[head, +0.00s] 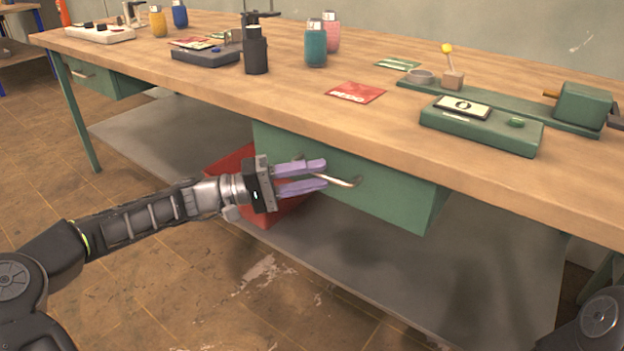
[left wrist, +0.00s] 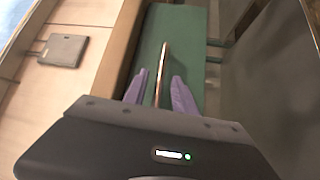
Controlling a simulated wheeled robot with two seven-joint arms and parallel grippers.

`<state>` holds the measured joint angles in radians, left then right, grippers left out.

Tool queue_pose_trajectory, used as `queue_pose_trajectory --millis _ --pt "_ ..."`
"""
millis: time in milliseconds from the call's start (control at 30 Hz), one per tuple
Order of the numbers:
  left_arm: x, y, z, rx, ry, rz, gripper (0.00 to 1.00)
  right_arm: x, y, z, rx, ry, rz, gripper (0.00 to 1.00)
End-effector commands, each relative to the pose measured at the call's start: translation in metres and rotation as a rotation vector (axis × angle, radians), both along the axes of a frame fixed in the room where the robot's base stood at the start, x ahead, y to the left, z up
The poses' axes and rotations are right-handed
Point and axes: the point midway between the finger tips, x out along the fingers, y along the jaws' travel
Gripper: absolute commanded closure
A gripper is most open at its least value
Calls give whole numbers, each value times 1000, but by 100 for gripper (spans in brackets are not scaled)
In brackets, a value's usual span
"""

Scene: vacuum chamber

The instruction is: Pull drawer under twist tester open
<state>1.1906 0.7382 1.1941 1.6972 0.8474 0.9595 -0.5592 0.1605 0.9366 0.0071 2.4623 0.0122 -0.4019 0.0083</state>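The green drawer (head: 392,192) hangs under the wooden bench top, below the green twist tester (head: 482,127). Its front carries a thin metal handle (head: 343,181). My left gripper (head: 326,174) is at the drawer front with its purple fingers apart. In the left wrist view the handle (left wrist: 163,62) runs between the two fingers (left wrist: 160,82), with a visible gap to each side. The drawer front also shows there (left wrist: 182,35). Whether the drawer is fully shut is hard to tell. My right gripper is not in view; only part of my right arm shows at the lower right corner.
A red bin (head: 232,165) stands on the grey lower shelf (head: 330,245) behind my left gripper. Another green drawer (head: 88,77) is at the bench's left end. Bottles, a red card (head: 357,93) and devices stand on the bench top. The floor in front is clear.

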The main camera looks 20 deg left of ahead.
Motion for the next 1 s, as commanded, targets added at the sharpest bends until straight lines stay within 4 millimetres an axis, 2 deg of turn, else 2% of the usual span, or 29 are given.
queue_pose_trajectory --millis 233,633,1000 --pt "0 0 0 0 0 1 68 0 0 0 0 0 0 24" --pt "0 0 0 0 0 1 100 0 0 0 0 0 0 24" --pt "0 0 0 0 0 1 100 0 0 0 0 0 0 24"
